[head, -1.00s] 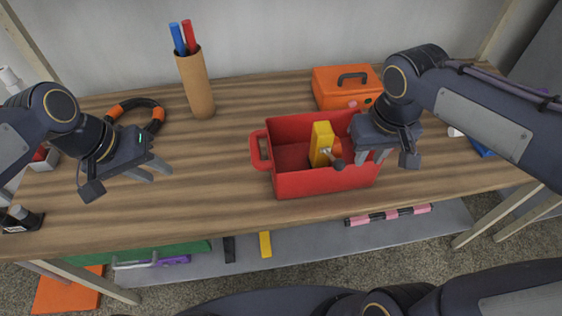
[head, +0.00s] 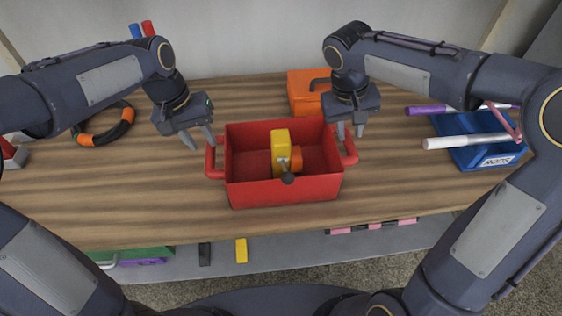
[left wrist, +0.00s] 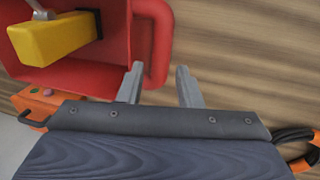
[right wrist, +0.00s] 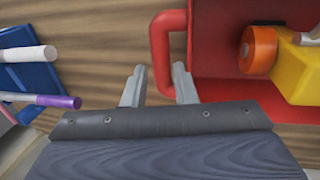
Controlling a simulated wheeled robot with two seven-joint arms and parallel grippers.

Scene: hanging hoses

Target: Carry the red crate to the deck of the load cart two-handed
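The red crate (head: 285,192) stands on the wooden table with a loop handle at each end. A yellow tool (head: 280,140) with an orange wheel and a dark knob is inside it. My left gripper (head: 200,141) is open, just above the crate's left handle (head: 211,161); that handle shows between the fingers in the left wrist view (left wrist: 161,50). My right gripper (head: 350,132) is open above the right handle (head: 350,150), which shows between the fingers in the right wrist view (right wrist: 158,50). Neither gripper is shut on a handle. I see no load cart.
An orange case (head: 303,92) stands behind the crate. A blue bin (head: 475,152) with purple and white rods stands at right. A black-orange ring (head: 105,135) lies at left. Red and blue rods (head: 143,30) stand at the back, partly hidden by my arm. The table's front strip is clear.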

